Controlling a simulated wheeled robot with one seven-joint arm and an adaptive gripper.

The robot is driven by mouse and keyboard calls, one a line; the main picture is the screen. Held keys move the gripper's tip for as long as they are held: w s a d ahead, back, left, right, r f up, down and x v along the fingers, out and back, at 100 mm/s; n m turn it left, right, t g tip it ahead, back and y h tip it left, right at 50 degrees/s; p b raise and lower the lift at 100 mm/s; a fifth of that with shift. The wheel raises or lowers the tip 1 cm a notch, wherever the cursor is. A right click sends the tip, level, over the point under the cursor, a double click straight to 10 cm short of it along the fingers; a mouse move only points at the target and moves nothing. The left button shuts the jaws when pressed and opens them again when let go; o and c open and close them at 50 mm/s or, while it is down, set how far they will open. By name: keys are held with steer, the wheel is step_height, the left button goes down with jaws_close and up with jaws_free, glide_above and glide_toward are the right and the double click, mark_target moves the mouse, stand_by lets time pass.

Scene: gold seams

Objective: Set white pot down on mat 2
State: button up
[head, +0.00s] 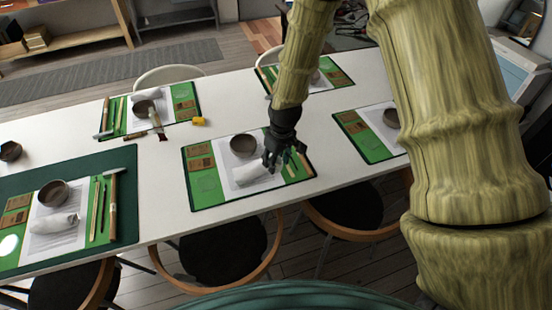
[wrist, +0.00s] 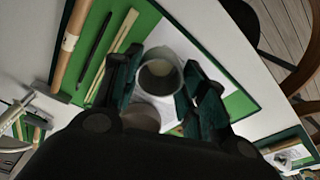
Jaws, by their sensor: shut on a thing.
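My gripper (wrist: 163,92) is shut on a white pot, with a finger on each side of it. In the wrist view the white pot (wrist: 158,108) shows a round open mouth and a grey inside. In the head view my gripper (head: 272,160) is low over the middle front green mat (head: 203,195), between a dark bowl (head: 243,145) and the tools at the mat's right. A white rolled shape (head: 250,175) lies beside the fingers there; I cannot tell whether it is part of the pot. No mat number is readable. Contact under the pot is hidden.
Other set mats lie at left (head: 125,215), back left (head: 120,128) and right (head: 375,150). A hammer-like tool (wrist: 75,45), a dark pen and pale sticks lie beside the pot. A yellow block (head: 198,121) stands behind. Chairs line the white table's front edge.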

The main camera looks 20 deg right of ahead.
steer(key=shift+f, duration=0.6)
steer(key=o, duration=0.7)
steer(key=shift+o, duration=0.2)
steer(key=shift+r, duration=0.75)
step_height(320, 180, up, 12)
steer(key=s+b, duration=0.1)
steer(key=b, duration=0.1)
steer(key=shift+s+d+f, duration=0.2)
steer(key=shift+s+d, duration=0.15)
steer(key=shift+d, duration=0.1)
